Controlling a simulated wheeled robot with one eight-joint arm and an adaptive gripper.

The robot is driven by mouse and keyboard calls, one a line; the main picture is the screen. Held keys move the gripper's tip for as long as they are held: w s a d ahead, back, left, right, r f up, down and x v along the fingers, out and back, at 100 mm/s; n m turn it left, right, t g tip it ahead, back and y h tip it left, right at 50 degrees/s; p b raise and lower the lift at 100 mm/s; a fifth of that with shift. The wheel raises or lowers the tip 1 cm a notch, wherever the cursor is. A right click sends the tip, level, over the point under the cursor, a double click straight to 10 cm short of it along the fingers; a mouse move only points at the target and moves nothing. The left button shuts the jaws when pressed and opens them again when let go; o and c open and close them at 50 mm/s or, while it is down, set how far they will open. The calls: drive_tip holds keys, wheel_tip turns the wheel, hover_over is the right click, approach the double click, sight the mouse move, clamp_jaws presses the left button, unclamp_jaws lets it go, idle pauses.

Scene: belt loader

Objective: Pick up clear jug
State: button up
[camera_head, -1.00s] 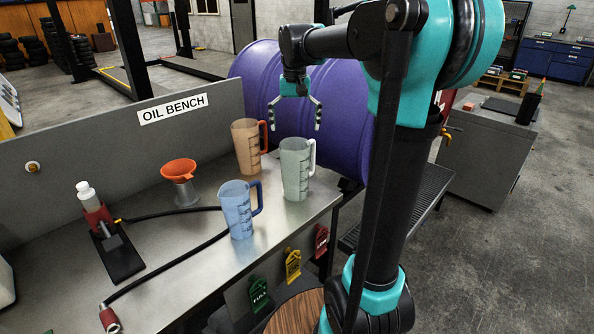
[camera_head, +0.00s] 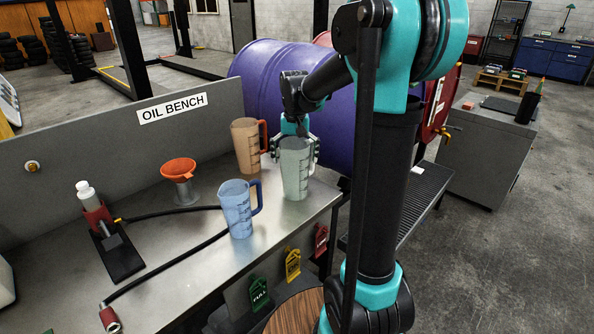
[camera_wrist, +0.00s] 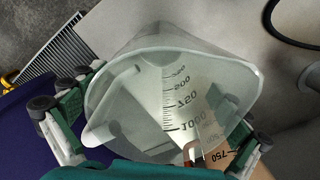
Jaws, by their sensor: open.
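The clear jug (camera_head: 294,170) stands upright on the bench, a pale see-through jug with measuring marks. In the wrist view the clear jug (camera_wrist: 170,95) fills the middle, seen from above into its open mouth. My gripper (camera_head: 297,150) is open, with one finger on each side of the jug near its upper part. In the wrist view the fingers of my gripper (camera_wrist: 150,130) lie left and right of the jug. I cannot tell whether they touch it.
An orange jug (camera_head: 246,146) stands close behind left of the clear jug. A blue jug (camera_head: 237,210) stands in front left. An orange funnel (camera_head: 179,170), hoses and a pump lie farther left on the bench (camera_head: 190,255). A purple drum (camera_head: 265,85) is behind.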

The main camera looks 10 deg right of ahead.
drive_tip(key=c, duration=1.2)
drive_tip(key=shift+r, duration=0.1)
